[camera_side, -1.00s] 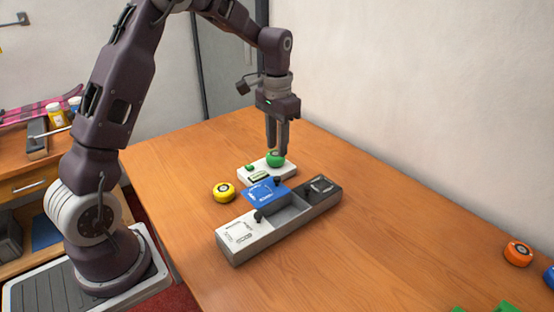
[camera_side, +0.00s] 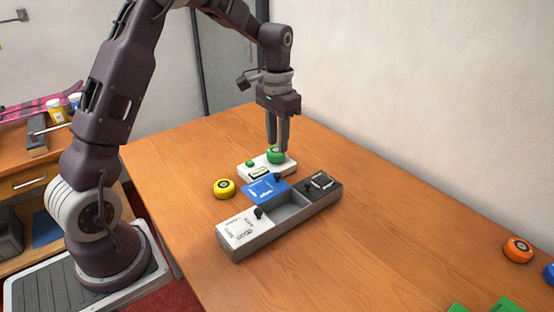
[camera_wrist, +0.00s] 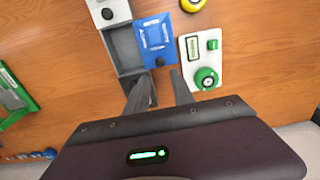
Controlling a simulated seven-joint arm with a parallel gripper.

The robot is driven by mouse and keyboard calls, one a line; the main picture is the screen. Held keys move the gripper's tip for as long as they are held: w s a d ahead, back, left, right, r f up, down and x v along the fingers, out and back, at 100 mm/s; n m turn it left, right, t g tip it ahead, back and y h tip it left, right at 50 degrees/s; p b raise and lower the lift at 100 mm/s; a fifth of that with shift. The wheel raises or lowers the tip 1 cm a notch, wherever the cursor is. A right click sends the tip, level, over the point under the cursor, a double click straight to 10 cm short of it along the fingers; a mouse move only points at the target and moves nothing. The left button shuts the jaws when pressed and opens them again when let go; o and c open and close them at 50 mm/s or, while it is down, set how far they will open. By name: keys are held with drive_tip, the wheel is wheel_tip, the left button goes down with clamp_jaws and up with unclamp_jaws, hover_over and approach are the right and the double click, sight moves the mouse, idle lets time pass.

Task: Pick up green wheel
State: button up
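The green wheel (camera_side: 275,156) is a round knob with a pale, dark-ringed centre. It sits on the right end of a small white panel (camera_side: 248,171), beside a smaller green button (camera_side: 250,163). In the wrist view the green wheel (camera_wrist: 206,78) lies right of my fingers, on the white panel (camera_wrist: 212,48). My gripper (camera_side: 277,146) points down, its fingertips close above or behind the wheel in the side view; contact cannot be told. In the wrist view my gripper (camera_wrist: 158,88) shows a gap between its two fingers, with nothing seen held.
A grey compartment box (camera_side: 292,209) with a blue plate (camera_side: 262,189) lies in front of the panel. A yellow wheel (camera_side: 224,188) stands left of it. An orange wheel (camera_side: 517,250) is far right. The wooden table (camera_side: 400,240) is clear between.

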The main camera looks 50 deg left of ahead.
idle(0.4)
drive_tip(key=o, duration=1.1)
drive_tip(key=m, duration=1.6)
hover_over(276, 149)
drive_tip(key=f, duration=0.4)
drive_tip(key=shift+w+d, duration=0.1)
drive_tip(key=shift+d, duration=0.1)
drive_tip(key=shift+w+a+f+m, duration=0.15)
drive_tip(key=shift+f+m, duration=0.05)
drive_tip(key=shift+m, duration=0.2)
drive_tip(key=shift+f, duration=0.35)
drive_tip(key=f, duration=0.6)
drive_tip(key=shift+s+f, duration=0.15)
drive_tip(key=shift+s, duration=0.2)
